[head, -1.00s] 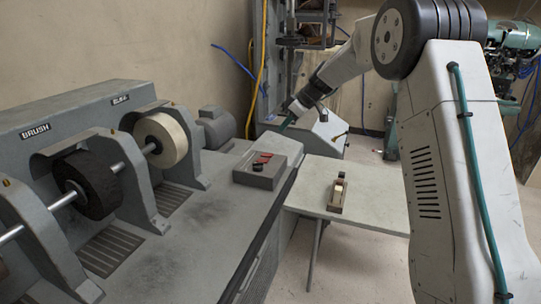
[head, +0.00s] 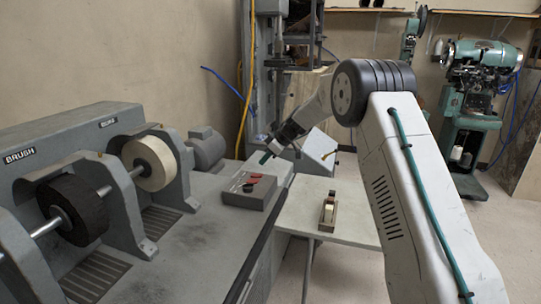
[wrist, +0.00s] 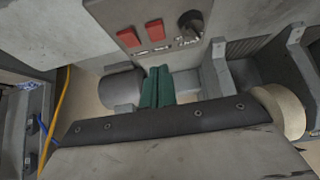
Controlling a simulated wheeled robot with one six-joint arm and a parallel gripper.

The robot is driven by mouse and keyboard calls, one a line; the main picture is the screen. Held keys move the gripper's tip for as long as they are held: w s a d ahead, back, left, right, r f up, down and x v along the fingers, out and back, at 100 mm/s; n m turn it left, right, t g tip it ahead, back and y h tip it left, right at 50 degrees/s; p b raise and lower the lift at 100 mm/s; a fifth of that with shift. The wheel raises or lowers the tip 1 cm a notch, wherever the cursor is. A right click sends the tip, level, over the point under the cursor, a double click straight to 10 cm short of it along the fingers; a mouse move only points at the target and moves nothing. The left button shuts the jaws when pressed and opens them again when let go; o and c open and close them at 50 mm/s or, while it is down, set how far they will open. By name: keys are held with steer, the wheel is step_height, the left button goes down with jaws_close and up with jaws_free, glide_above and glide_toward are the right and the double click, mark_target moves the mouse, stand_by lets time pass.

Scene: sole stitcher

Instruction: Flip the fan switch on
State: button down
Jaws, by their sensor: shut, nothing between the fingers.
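A grey control box (head: 243,196) sits on the machine bench's right end. In the wrist view the box panel (wrist: 168,48) carries two red switches, one at left (wrist: 128,36) and one in the middle (wrist: 155,29), and a dark round knob (wrist: 190,22). Small labels beside them are not legible, so I cannot tell which is the fan switch or its position. My gripper (head: 266,157) has green fingers, which also show in the wrist view (wrist: 156,88). They are shut and empty, just behind and above the box, apart from the switches.
The brush machine has a black wheel (head: 76,209) and a pale wheel (head: 151,163) to the left. A grey motor (head: 206,147) stands behind the box. A small table (head: 345,229) with a wooden block (head: 328,213) is at right. A yellow hose (head: 241,125) hangs behind.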

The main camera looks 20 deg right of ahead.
mark_target(257, 181)
steer(key=x, duration=0.4)
step_height(257, 181, down, 3)
steer(key=shift+s+d+f, duration=0.1)
steer(key=shift+d+f, duration=0.05)
steer(key=shift+f, duration=0.45)
steer(key=shift+s+d+f, duration=0.1)
steer(key=shift+d+f, duration=0.05)
steer(key=shift+f, duration=0.2)
steer(key=shift+r, duration=0.8)
